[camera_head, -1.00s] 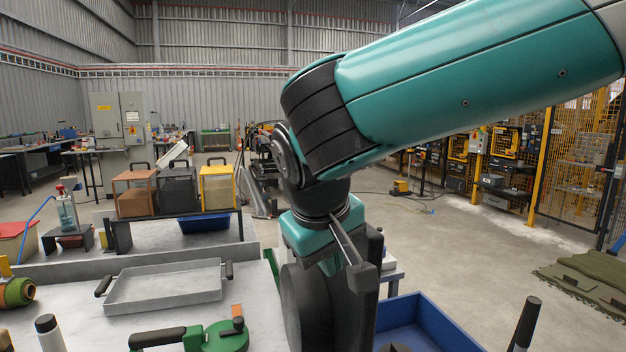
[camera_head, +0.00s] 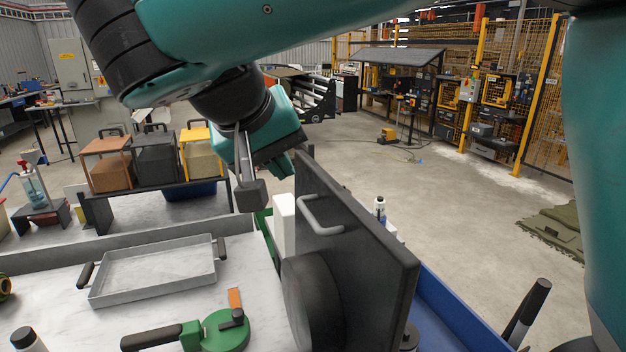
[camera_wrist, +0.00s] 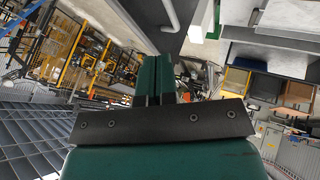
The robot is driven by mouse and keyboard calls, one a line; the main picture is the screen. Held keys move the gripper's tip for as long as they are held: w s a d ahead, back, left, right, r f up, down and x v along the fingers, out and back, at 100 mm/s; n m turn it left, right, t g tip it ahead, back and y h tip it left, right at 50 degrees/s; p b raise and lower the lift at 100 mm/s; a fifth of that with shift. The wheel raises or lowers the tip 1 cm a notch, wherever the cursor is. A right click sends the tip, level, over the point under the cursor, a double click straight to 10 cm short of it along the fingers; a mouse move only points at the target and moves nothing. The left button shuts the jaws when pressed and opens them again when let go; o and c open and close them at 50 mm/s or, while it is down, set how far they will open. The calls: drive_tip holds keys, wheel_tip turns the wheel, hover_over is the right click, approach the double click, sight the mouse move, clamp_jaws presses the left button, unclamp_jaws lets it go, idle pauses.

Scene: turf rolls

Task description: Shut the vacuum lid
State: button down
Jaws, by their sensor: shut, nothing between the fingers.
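The vacuum lid (camera_head: 365,235) looks to be the dark flat panel standing upright at the middle of the head view, with a grey bar handle (camera_head: 318,222) on its left-hand face. In the wrist view a grey panel, likely the lid (camera_wrist: 135,12), and a bar handle (camera_wrist: 171,14) show at the top. My gripper (camera_head: 281,165) is shut and empty beside the lid's upper left corner. Its teal fingers (camera_wrist: 155,78) show together in the wrist view. I cannot tell whether they touch the lid.
A black round drum (camera_head: 312,300) and a white block (camera_head: 284,226) stand just left of the lid. A grey tray (camera_head: 155,290) and a green tool (camera_head: 215,330) lie on the pale table. A blue bin (camera_head: 450,310) is to the right. Open floor lies beyond.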

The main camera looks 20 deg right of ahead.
approach(333, 206)
wheel_tip(333, 206, down, 4)
drive_tip(key=w+a, duration=0.1)
drive_tip(key=w, duration=0.1)
drive_tip(key=shift+d+r+p, duration=0.1)
drive_tip(key=shift+d+p, duration=0.4)
drive_tip(key=shift+d, duration=1.2)
